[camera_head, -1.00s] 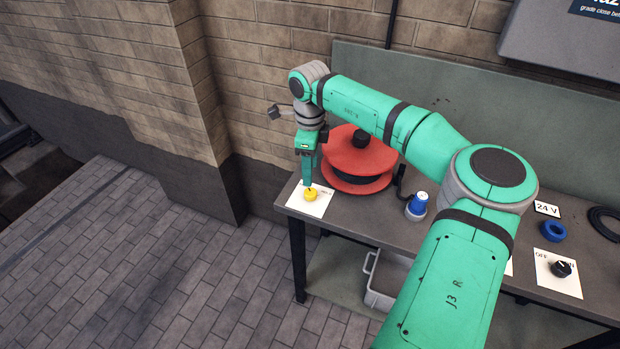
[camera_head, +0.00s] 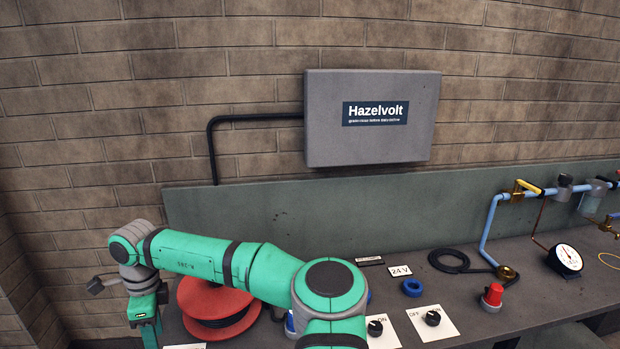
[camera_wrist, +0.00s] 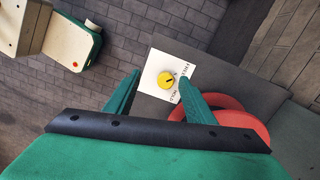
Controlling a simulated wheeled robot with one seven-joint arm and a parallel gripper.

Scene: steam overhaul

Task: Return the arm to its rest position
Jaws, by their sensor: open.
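My arm reaches to the left end of the bench in the head view, bent at the elbow. My gripper (camera_head: 150,330) points down there, and its tips run to the bottom edge of the picture. In the wrist view my gripper (camera_wrist: 158,88) is open and empty, its two green fingers apart. Between and beyond them a yellow knob (camera_wrist: 166,80) with a dark pointer line sits on a white card (camera_wrist: 153,64) at the bench corner. The gap between fingertips and knob is hard to judge.
A red reel (camera_head: 214,306) stands beside my gripper, close to its right. Knobs, a blue ring (camera_head: 412,287), a red button (camera_head: 492,297) and a gauge (camera_head: 566,259) stand farther right. A Hazelvolt box (camera_head: 372,140) hangs on the wall. Open floor (camera_wrist: 100,75) lies beyond the bench edge.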

